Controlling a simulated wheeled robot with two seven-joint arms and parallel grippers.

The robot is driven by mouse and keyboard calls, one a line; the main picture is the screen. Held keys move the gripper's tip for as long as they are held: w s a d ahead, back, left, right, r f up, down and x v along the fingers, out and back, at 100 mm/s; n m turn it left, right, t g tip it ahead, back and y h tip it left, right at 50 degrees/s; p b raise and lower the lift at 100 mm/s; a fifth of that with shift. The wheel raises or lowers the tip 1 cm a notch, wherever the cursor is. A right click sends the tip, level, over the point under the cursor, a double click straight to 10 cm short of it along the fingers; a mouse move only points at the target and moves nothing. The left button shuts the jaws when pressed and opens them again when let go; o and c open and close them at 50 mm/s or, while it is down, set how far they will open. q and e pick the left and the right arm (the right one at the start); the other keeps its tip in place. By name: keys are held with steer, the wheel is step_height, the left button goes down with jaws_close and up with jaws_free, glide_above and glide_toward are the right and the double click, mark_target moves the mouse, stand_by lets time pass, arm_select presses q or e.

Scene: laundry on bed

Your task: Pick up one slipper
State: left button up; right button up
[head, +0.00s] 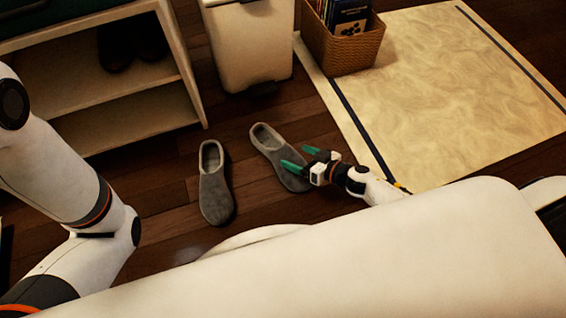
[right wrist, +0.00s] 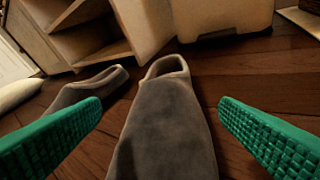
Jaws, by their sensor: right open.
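Two grey slippers lie on the wooden floor. The left slipper (head: 215,190) lies apart from my grippers; it also shows at the left of the right wrist view (right wrist: 92,88). The right slipper (head: 268,148) lies under my right gripper (head: 300,158), which covers part of it. In the right wrist view this slipper (right wrist: 168,120) fills the middle, between the two green fingers of my right gripper (right wrist: 160,135). The fingers are open, and clear gaps show on both sides of the slipper. My left arm comes in at the left, but its gripper is out of view.
A white shelf (head: 130,102) with dark shoes stands at the upper left. A white bin (head: 248,45) and a wicker basket (head: 345,48) of books stand behind the slippers. A cream rug (head: 460,90) lies to the right. Bare floor surrounds the slippers.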

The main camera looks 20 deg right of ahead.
mark_target(289, 153)
steer(key=b+x, duration=0.4)
steer(key=x, duration=0.1)
steer(key=shift+w+a+f, duration=0.15)
steer(key=shift+w+f, duration=0.15)
steer(key=shift+r, duration=0.1)
steer(key=shift+c, duration=0.3)
steer(key=c, duration=0.9)
steer(key=shift+o, duration=0.2)
steer(key=shift+r, duration=0.1)
